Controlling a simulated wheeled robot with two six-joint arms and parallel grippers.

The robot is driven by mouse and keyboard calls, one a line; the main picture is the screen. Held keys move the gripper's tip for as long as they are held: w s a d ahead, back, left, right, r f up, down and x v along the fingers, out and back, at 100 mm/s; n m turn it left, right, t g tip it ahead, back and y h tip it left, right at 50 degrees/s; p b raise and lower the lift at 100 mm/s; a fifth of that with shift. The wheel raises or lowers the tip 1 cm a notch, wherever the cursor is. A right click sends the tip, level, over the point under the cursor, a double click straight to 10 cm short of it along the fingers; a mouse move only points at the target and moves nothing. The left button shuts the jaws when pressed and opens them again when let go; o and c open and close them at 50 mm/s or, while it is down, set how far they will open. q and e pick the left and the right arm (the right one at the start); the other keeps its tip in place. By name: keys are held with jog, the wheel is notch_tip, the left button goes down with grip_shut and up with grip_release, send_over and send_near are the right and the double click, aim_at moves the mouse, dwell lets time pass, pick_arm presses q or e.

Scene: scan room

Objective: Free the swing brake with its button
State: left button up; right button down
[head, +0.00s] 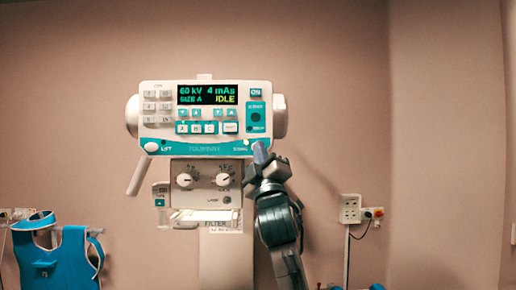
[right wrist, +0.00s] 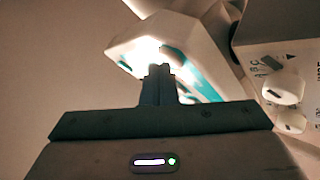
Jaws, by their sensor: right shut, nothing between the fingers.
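The control panel (head: 205,148) of the tube head faces me, with a lit display (head: 207,94) reading 60 kV, 4 mAs, SIZE A, IDLE. A small pale button (head: 247,142) sits at its lower right, by a label that seems to read SWING. My right gripper (head: 261,150) is shut and empty, its tips at the panel's lower right corner, just right of that button. In the right wrist view the shut fingers (right wrist: 158,80) point at the panel's teal strip (right wrist: 196,80), beside a bright glow. I cannot tell whether they touch it. My left gripper is out of view.
Two knobs (head: 184,180) (head: 223,179) sit below the panel, close to my right gripper. A blue apron (head: 70,262) hangs at left; a wall socket (head: 351,209) is at right.

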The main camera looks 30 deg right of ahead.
jog(key=shift+s+a, duration=0.35)
jog(key=shift+s, duration=0.2)
jog(key=s+a, duration=0.1)
jog(key=s+p, duration=0.1)
jog(key=s, duration=0.1)
jog(key=s+a, duration=0.1)
jog(key=shift+s+a+p, duration=0.15)
jog(key=shift+a+p, duration=0.15)
jog(key=shift+p, duration=0.1)
dwell(0.7)
